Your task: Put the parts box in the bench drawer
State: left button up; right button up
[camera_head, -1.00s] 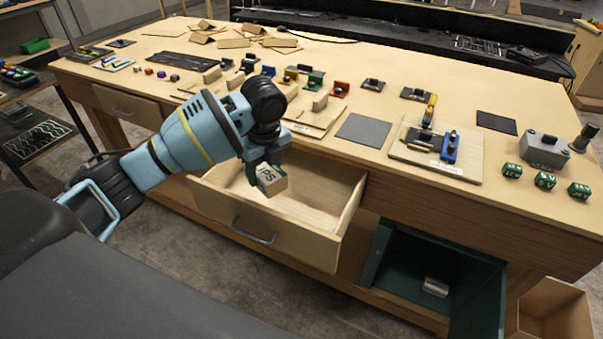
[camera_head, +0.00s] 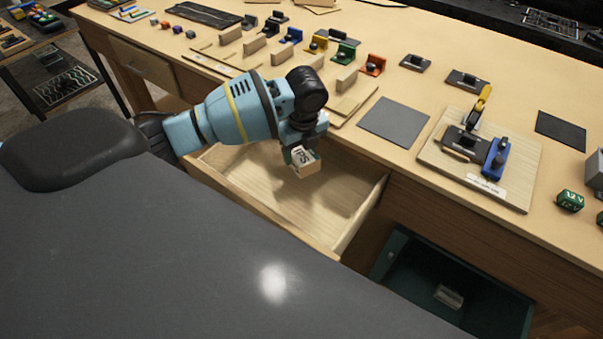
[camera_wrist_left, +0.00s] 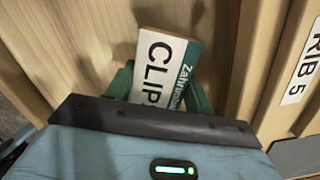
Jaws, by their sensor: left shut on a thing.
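The parts box (camera_head: 306,168) is small, tan and green with a white label reading "CLIPS" in part. My left gripper (camera_head: 302,150) is shut on it and holds it over the open bench drawer (camera_head: 345,186). In the left wrist view the box (camera_wrist_left: 164,68) sits between the green fingers of the gripper (camera_wrist_left: 160,88), with wooden surfaces behind it. The drawer is pulled out from the bench front and its visible floor is bare. My arm and my dark body hide its left part and front. My right gripper is not in view.
The bench top (camera_head: 400,95) carries several coloured blocks and a wooden board with a blue and a yellow clamp (camera_head: 490,150). A grey mat (camera_head: 394,121) lies behind the drawer. A dark green open bin (camera_head: 455,275) holding a metallic piece is below right.

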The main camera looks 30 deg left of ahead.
aim_at(302, 152)
pick_arm(q)
jog(key=shift+f, duration=3.85)
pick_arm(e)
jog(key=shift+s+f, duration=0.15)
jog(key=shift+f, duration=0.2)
pick_arm(q)
jog(key=shift+f, duration=0.1)
jog(key=shift+f, duration=0.1)
jog(key=o, duration=1)
jog(key=shift+o, duration=0.2)
jog(key=r, duration=0.7)
jog(key=d+r, duration=0.1)
jog(key=r, duration=0.3)
jog(key=shift+s+p, duration=0.25)
jog(key=shift+p, duration=0.1)
jog(key=shift+s+d+r, duration=0.1)
jog(key=shift+d+r, duration=0.05)
jog(key=shift+r, duration=0.55)
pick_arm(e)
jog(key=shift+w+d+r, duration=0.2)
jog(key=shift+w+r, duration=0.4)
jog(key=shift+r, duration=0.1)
